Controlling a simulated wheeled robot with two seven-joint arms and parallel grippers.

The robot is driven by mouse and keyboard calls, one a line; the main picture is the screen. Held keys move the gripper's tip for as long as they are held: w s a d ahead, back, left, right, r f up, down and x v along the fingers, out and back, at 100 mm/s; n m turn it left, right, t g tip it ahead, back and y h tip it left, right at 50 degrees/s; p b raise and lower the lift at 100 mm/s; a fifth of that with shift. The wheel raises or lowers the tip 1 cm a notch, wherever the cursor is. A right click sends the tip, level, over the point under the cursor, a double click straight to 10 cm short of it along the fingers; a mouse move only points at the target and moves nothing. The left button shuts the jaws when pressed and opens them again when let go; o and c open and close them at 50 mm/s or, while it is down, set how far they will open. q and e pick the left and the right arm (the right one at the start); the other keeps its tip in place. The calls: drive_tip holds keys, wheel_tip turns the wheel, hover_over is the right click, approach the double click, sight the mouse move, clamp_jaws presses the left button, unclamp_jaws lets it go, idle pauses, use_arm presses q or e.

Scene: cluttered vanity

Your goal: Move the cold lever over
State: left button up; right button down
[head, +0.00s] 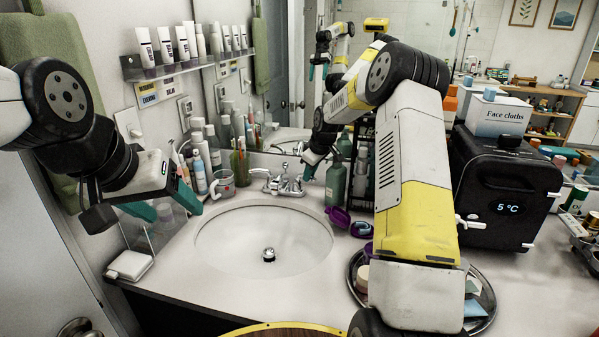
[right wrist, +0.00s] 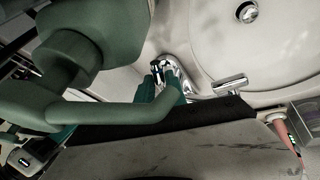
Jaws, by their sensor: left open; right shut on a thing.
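The chrome faucet (head: 283,185) stands at the back rim of the white sink, with a lever on each side. My right gripper (head: 309,168) reaches down to the faucet's right-hand lever, the cold one by its place. In the right wrist view my teal fingers (right wrist: 164,88) are shut on this lever (right wrist: 172,66), which they partly hide. The other lever (right wrist: 232,86) stands free. My left gripper (head: 165,204) is open and empty, in the air left of the sink, away from the faucet.
A green pump bottle (head: 336,183) stands close right of my right gripper; it looms large in the right wrist view (right wrist: 75,65). A black cooler (head: 505,190) is at right. The sink basin (head: 235,240) is empty.

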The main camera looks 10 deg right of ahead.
drive_tip(key=shift+w+d+n, duration=0.1)
drive_tip(key=shift+d+n, duration=0.05)
drive_tip(key=shift+n, duration=0.15)
drive_tip(key=c, duration=1.3)
unclamp_jaws()
drive_tip(key=shift+c, duration=0.2)
drive_tip(key=v, duration=0.8)
drive_tip(key=shift+f, duration=0.1)
